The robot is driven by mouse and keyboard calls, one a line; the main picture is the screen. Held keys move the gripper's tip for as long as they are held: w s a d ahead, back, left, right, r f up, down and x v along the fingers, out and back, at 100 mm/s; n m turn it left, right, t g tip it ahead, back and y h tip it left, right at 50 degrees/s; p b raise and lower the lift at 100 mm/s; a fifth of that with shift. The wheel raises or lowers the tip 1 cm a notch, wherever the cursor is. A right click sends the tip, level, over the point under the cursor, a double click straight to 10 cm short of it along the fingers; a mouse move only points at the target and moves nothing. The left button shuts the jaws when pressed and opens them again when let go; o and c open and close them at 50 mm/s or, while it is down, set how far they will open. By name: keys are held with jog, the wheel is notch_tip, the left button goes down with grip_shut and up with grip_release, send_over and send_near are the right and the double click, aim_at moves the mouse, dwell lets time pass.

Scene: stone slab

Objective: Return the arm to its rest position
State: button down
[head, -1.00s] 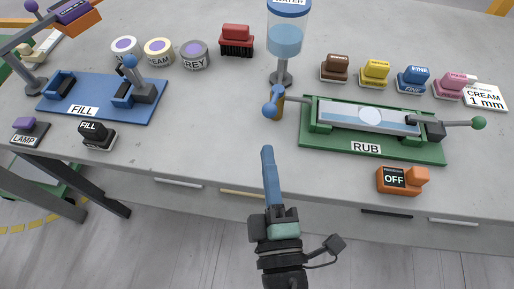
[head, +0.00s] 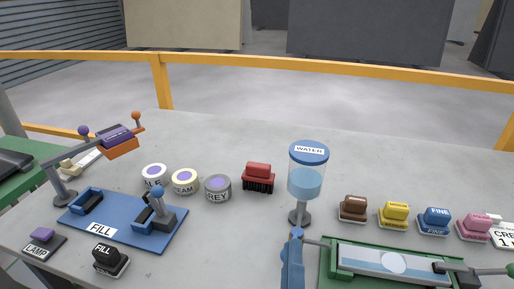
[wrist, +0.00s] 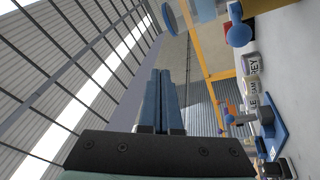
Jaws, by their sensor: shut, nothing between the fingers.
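My gripper (head: 292,262) shows at the bottom edge of the head view, its blue fingers pointing up in front of the water dispenser's base. In the wrist view its two blue fingers (wrist: 167,100) lie side by side, shut, with nothing between them. The wrist view is turned on its side and looks out past the fingers at the roof and wall, with the bench at the right. The rest of my arm is below the head view's edge.
The water dispenser (head: 307,185) stands just behind my gripper. The green RUB fixture (head: 350,283) is close at its right. Tins, a red brush (head: 258,177) and coloured blocks (head: 395,215) line the back. A yellow rail (head: 250,62) runs behind.

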jog(key=w+r+m+t+h, duration=0.25)
jog(key=r+m, duration=0.55)
jog(key=r, duration=0.6)
jog(key=s+a+r+m+t+y+p, duration=0.1)
jog(key=r+p, duration=0.5)
jog(key=r, duration=1.1)
jog(key=s+a+r+m+t+y+p, duration=0.1)
jog(key=s+a+r+t+y+p, duration=0.2)
jog(key=r, duration=1.5)
jog(key=a+p, duration=0.1)
jog(key=p, duration=0.3)
jog(key=shift+r+m+y+p, duration=0.25)
jog(key=shift+m+y+p, duration=0.05)
jog(key=shift+m+y, duration=0.1)
